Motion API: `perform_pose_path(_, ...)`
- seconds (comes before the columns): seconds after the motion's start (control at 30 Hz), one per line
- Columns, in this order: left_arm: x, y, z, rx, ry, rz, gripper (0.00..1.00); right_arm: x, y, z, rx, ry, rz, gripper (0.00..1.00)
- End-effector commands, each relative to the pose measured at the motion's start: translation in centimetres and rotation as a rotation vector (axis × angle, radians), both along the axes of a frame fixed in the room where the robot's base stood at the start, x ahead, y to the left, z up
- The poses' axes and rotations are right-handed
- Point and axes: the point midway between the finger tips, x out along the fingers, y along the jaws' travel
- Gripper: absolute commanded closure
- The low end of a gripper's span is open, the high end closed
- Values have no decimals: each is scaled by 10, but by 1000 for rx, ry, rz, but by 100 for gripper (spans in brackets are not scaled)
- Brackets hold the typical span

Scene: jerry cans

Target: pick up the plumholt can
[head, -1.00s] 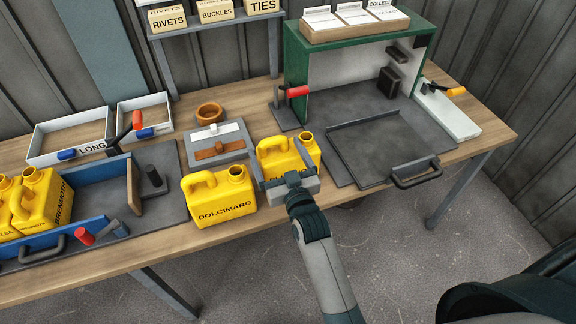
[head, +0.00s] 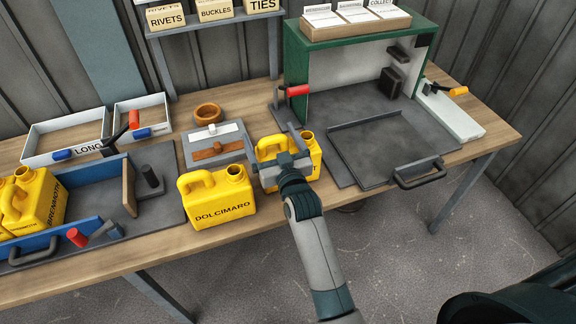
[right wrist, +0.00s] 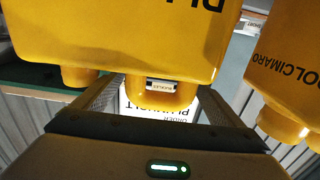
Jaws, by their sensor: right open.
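The plumholt can (head: 314,157) is yellow and stands upright on the table, right of the dolcimaro can (head: 220,207). My right gripper (head: 273,144) is open at its near upper side and hides most of its label. In the right wrist view the plumholt can (right wrist: 120,40) appears upside down and fills the top. Its handle (right wrist: 165,92) shows between the spread fingers of my right gripper (right wrist: 160,95), and I cannot tell whether they touch it. The dolcimaro can (right wrist: 288,60) is close by on the right there. My left gripper is not in view.
A blue-walled crate (head: 84,205) with yellow cans stands at the left. A green-framed booth (head: 292,60) with a grey tray (head: 385,150) stands to the right. A grey block with a brown strap (head: 213,147) lies behind the cans. The table's front edge is close.

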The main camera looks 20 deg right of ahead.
Motion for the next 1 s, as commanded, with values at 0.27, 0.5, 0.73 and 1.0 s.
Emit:
perform_pose_path(0.27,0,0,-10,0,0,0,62,17,1,0,1,0,0,9)
perform_pose_path(0.5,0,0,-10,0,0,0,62,17,0,0,1,0,0,9)
perform_pose_path(0.73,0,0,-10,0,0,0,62,17,0,0,1,0,0,21)
perform_pose_path(1.0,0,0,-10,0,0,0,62,17,0,1,0,-1,0,69)
